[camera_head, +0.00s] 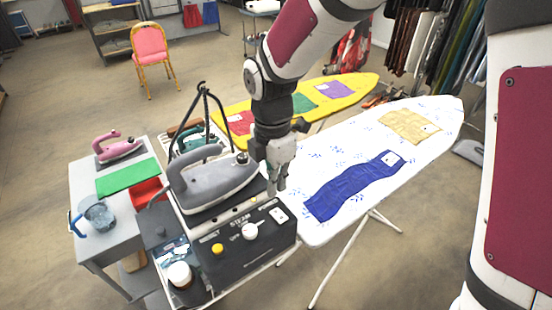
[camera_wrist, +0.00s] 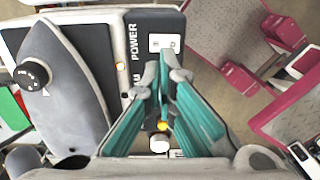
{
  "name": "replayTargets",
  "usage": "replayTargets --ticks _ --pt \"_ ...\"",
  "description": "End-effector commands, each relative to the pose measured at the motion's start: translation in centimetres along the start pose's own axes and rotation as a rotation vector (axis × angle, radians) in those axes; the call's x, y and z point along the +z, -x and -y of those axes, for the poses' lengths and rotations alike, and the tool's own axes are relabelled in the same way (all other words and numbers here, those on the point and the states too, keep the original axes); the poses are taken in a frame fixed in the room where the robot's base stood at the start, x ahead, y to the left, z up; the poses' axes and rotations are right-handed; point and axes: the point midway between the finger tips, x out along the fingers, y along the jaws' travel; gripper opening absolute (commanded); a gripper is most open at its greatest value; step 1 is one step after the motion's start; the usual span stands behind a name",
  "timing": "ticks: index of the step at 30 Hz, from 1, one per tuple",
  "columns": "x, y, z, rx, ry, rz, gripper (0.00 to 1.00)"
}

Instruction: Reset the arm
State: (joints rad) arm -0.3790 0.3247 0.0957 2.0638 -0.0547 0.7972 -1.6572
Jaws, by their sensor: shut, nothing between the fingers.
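My gripper (camera_head: 277,190) is shut and empty, pointing down beside the right side of the grey iron and above the dark steam station. In the wrist view my gripper (camera_wrist: 163,122) has its teal fingers closed together at the tips, over the station's panel edge. The grey iron (camera_head: 212,178) rests on top of the steam station (camera_head: 240,245); in the wrist view the iron (camera_wrist: 62,85) lies to the left of the fingers. The station's front has a yellow knob and a white knob.
A white ironing board (camera_head: 335,160) with blue and tan cloths stands right of my gripper. A yellow board (camera_head: 260,112) is behind. A grey table (camera_head: 95,190) with a pink iron (camera_head: 117,146) is at left. A pink chair (camera_head: 151,50) and clothes rack (camera_head: 430,45) stand farther back.

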Motion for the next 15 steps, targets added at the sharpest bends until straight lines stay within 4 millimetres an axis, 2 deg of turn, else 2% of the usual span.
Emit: replayTargets --ticks 3,7,15 --pt "0.3 2.3 -0.3 0.006 -0.003 0.001 0.00" --pt "0.2 4.3 -0.3 0.005 -0.002 0.001 0.00" --pt "0.1 6.0 -0.2 0.002 -0.002 0.000 0.00"
